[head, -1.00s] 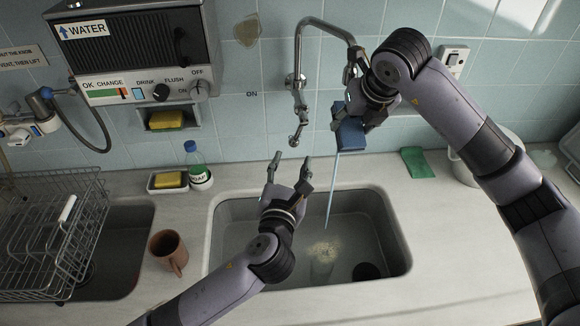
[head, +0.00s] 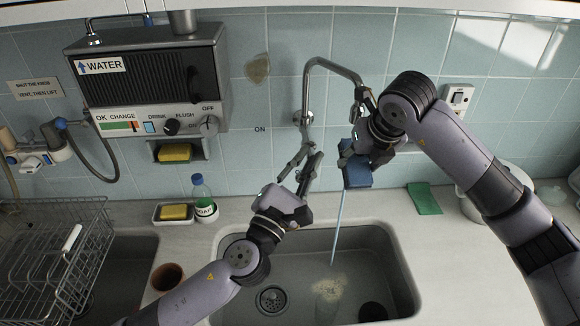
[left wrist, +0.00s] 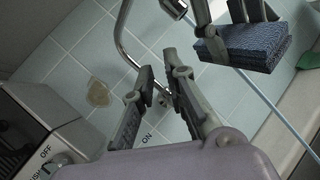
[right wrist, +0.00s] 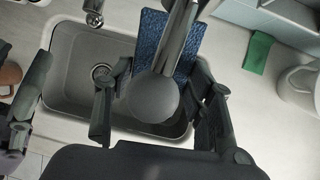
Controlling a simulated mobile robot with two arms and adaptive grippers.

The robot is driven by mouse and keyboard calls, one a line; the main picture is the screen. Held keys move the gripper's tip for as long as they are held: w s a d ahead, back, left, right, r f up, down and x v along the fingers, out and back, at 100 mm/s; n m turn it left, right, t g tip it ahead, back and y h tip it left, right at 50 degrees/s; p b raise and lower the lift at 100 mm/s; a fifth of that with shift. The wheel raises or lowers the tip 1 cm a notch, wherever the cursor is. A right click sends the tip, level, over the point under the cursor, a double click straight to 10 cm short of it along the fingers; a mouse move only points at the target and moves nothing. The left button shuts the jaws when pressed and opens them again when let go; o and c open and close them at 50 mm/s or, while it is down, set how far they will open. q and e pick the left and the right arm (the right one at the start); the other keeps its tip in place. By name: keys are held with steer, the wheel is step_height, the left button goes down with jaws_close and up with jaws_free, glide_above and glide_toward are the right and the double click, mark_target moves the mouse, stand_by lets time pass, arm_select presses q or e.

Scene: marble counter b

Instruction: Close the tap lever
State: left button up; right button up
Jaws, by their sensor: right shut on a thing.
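The chrome tap (head: 307,90) comes out of the wall, and its curved spout also shows in the left wrist view (left wrist: 122,40). Its lever, low on the tap by the ON mark, is mostly hidden behind my left gripper (head: 308,163). In the left wrist view my left fingers (left wrist: 158,82) are apart, with the tap's lower metal part between or just behind them; I cannot tell if they touch it. My right gripper (head: 362,152) is shut on a blue cloth (head: 356,172) at the spout's end. A thin water stream (head: 338,230) falls below it.
The sink (head: 408,290) lies below, with a drain (head: 271,299). A water heater (head: 150,80), soap bottle (head: 202,200), sponge dish (head: 173,220) and brown cup (head: 166,278) are at left. A green cloth (head: 424,198) lies at right.

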arm_select(q)
steer(key=r+m+g+h, duration=0.1)
steer(key=m, duration=0.1)
steer(key=r+m+g+h, duration=0.1)
steer(key=m+h, duration=0.1)
steer(key=m, duration=0.1)
steer(key=d+r+m+g+h, duration=0.1)
steer(key=m+h, duration=0.1)
steer(key=shift+s+m+g, duration=0.1)
steer(key=shift+m+g, duration=0.3)
jaws_close()
steer(key=w+a+f+m+g+y, duration=0.3)
steer(key=a+f+m+g, duration=0.1)
steer(key=a+m, duration=0.2)
steer(key=w+a+f+m+g+y, duration=0.3)
steer(key=a+m+g, duration=0.1)
steer(key=a+m, duration=0.15)
steer(key=x, duration=0.9)
steer(key=shift+f, duration=0.45)
